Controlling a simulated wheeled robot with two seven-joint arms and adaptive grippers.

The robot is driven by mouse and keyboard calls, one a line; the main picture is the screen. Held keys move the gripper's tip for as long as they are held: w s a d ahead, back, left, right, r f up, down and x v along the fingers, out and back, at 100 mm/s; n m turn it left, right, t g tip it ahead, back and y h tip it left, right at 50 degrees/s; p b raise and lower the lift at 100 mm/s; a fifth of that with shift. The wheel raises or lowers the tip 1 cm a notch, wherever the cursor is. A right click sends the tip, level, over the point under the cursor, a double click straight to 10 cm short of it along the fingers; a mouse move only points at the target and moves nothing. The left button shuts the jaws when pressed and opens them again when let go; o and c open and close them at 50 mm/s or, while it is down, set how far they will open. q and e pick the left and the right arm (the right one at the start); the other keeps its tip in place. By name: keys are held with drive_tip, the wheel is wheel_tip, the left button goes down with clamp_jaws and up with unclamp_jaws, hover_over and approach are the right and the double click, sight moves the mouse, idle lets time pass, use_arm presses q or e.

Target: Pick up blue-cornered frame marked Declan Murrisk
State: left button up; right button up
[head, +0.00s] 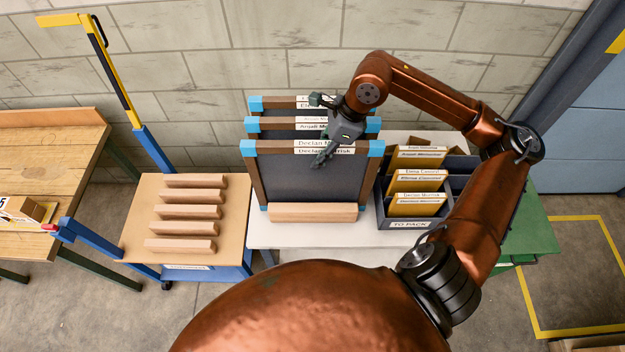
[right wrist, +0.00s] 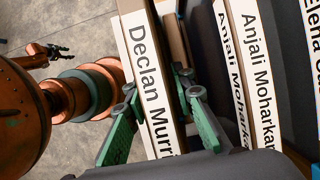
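The blue-cornered frame marked Declan Murrisk (head: 257,180) stands upright at the front of a row of frames on the white table, a wooden block along its foot. It has a dark panel and blue upper corners. Its label shows large in the right wrist view (right wrist: 145,70). My right gripper (head: 320,162) is over the middle of its top bar and covers part of the label. In the right wrist view its green fingers are apart, one on each side of the bar; I see no clear grip. My left gripper (right wrist: 58,50) shows small in that view, its fingers unclear.
Close behind stand similar blue-cornered frames, one marked Anjali (head: 257,125). A TO PACK crate (head: 410,224) with labelled folders stands right of the frames. A wheeled cart (head: 150,200) with several wooden bars stands to the left, before a wooden bench (head: 45,160).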

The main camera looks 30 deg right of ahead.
drive_tip(key=x, duration=0.4)
drive_tip(key=shift+f, duration=0.2)
clamp_jaws()
idle(0.8)
